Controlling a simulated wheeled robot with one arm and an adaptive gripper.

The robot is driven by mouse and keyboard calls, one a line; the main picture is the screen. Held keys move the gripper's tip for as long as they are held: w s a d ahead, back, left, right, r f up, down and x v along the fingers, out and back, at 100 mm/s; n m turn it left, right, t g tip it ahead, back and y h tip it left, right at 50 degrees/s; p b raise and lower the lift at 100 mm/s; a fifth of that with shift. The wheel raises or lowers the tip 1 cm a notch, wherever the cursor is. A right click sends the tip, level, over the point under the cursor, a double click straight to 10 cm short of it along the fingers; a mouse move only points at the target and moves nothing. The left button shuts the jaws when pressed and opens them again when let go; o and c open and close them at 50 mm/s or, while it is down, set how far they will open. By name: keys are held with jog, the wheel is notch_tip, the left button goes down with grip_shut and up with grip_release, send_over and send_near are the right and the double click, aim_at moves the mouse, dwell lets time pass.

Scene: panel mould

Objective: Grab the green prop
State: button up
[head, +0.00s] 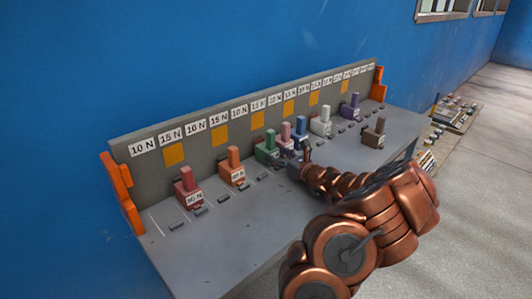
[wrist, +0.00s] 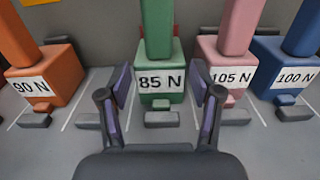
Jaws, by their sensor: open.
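The green prop (head: 267,151) stands upright on the grey bench, between the orange and pink props. In the wrist view the green prop (wrist: 162,70) is centred, with a white label reading 85 N on its block and a post rising out of frame. My gripper (wrist: 161,100) is open, with one finger to each side of the green block's front. I cannot tell whether the fingers touch it. In the head view my gripper (head: 291,160) is at the bench beside the green prop, partly hidden by my arm.
The orange prop (wrist: 45,75) stands left of the green one; the pink prop (wrist: 228,65) is close on its right, then the blue prop (wrist: 285,70). A grey backboard (head: 115,148) with labels runs behind.

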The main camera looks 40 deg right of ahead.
aim_at(273, 150)
jog(key=shift+w+r+p, duration=0.15)
jog(key=shift+w+r, duration=0.05)
jog(key=shift+w, duration=1.15)
jog(key=shift+w+r+p, duration=0.15)
jog(key=shift+w, duration=1.2)
jog(key=c, duration=1.1)
jog(key=shift+s+r, duration=0.1)
jog(key=shift+r, duration=0.05)
